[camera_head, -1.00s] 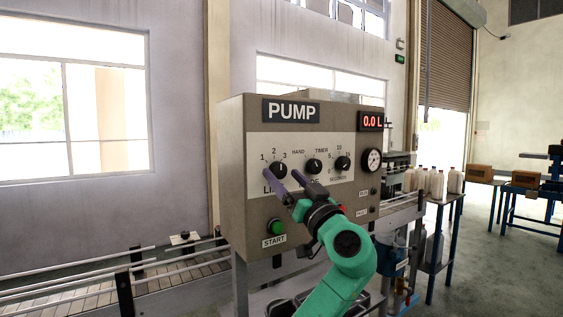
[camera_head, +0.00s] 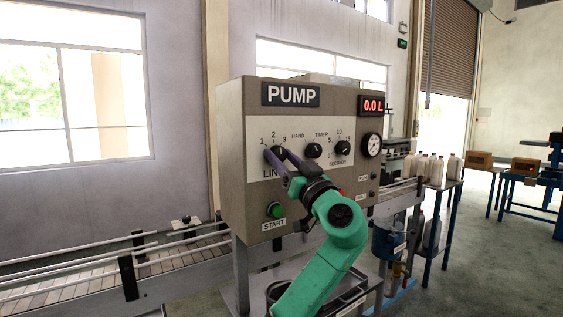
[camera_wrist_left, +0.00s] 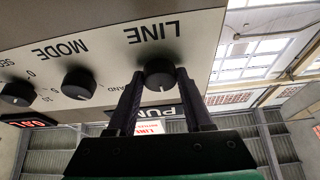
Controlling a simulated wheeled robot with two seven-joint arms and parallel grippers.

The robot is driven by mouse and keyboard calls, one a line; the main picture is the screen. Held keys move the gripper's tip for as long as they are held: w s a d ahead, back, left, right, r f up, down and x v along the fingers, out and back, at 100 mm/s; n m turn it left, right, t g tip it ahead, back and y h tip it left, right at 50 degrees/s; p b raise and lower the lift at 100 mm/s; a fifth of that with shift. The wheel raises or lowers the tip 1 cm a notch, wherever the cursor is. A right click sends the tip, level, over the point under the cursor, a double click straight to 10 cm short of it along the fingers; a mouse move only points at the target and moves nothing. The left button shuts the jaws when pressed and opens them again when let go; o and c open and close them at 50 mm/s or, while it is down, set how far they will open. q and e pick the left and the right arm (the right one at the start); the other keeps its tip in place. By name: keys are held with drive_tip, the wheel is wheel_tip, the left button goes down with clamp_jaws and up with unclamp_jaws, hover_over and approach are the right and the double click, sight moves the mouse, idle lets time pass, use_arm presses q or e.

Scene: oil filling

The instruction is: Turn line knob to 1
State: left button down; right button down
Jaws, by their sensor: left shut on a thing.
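The grey pump panel (camera_head: 235,190) faces me. Its black line knob (camera_head: 277,153) is at the upper left, under the numbers 1, 2 and 3. My left gripper (camera_head: 278,154) is at this knob, its two dark fingers shut on it from either side, and they partly cover it. In the wrist view, which is upside down, the line knob (camera_wrist_left: 160,75) sits between the fingertips of my left gripper (camera_wrist_left: 160,78). Its white mark points away from the LINE label, roughly towards 2. My right gripper is not in view.
The mode knob (camera_head: 313,151) and seconds knob (camera_head: 342,148) are to the right. A green start button (camera_head: 275,210) is below. A conveyor (camera_head: 90,280) runs at the lower left.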

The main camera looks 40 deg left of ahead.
use_arm(q)
drive_tip(key=n+g+b, duration=0.1)
drive_tip(key=n+b, duration=0.1)
drive_tip(key=n+g+b, duration=0.1)
drive_tip(key=b, duration=0.1)
drive_tip(key=shift+f+n, duration=0.3)
drive_tip(key=shift+n, duration=0.1)
drive_tip(key=shift+n+g+y+b, duration=0.3)
drive_tip(key=shift+n+g, duration=0.1)
drive_tip(key=shift+n, duration=0.2)
drive_tip(key=n, duration=0.1)
drive_tip(key=n+g, duration=0.1)
drive_tip(key=n, duration=0.1)
drive_tip(key=shift+w+r+g+b, duration=0.1)
drive_tip(key=shift+r+g+b, duration=0.2)
drive_tip(key=shift+n+g, duration=0.9)
drive_tip(key=shift+n, duration=1.2)
drive_tip(key=shift+c, duration=1.5)
unclamp_jaws()
